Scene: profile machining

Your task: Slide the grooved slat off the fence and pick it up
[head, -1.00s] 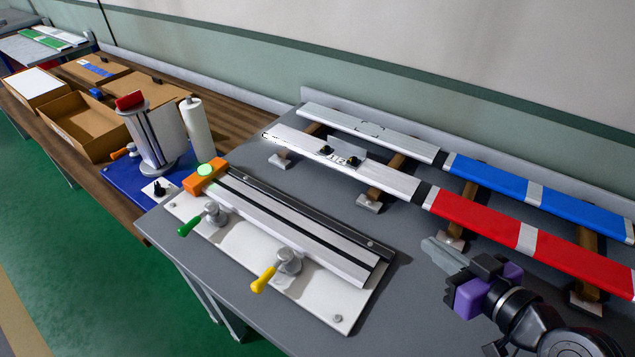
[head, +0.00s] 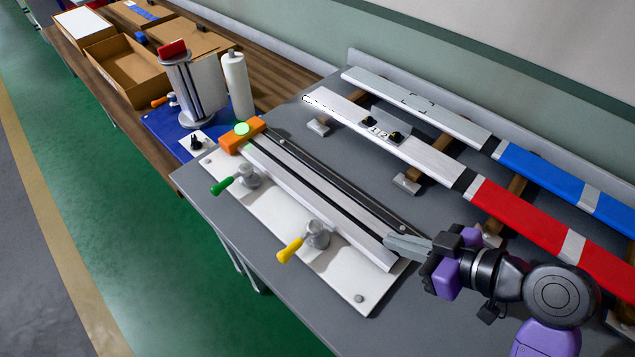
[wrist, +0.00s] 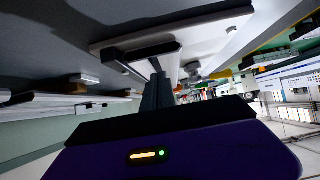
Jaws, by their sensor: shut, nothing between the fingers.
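The grooved slat (head: 318,203) is a long silvery strip with a dark groove along it. It lies along the fence (head: 340,188), a dark rail on a white base plate (head: 265,229). An orange block (head: 241,136) with a glowing green top sits at its far end. Two clamps, one with a green handle (head: 222,186) and one with a yellow handle (head: 290,250), stand on the plate's front side. My gripper (head: 390,245) is shut and empty, its fingertips at the slat's near end; I cannot tell whether they touch it. The slat's end also shows in the wrist view (wrist: 150,50).
Behind the fixture, long grey-red (head: 510,213) and grey-blue (head: 545,177) profiles rest on wooden supports. A blue mat (head: 172,128) with a stand and a white roll (head: 238,86) lies at the left. Cardboard boxes (head: 130,75) sit beyond.

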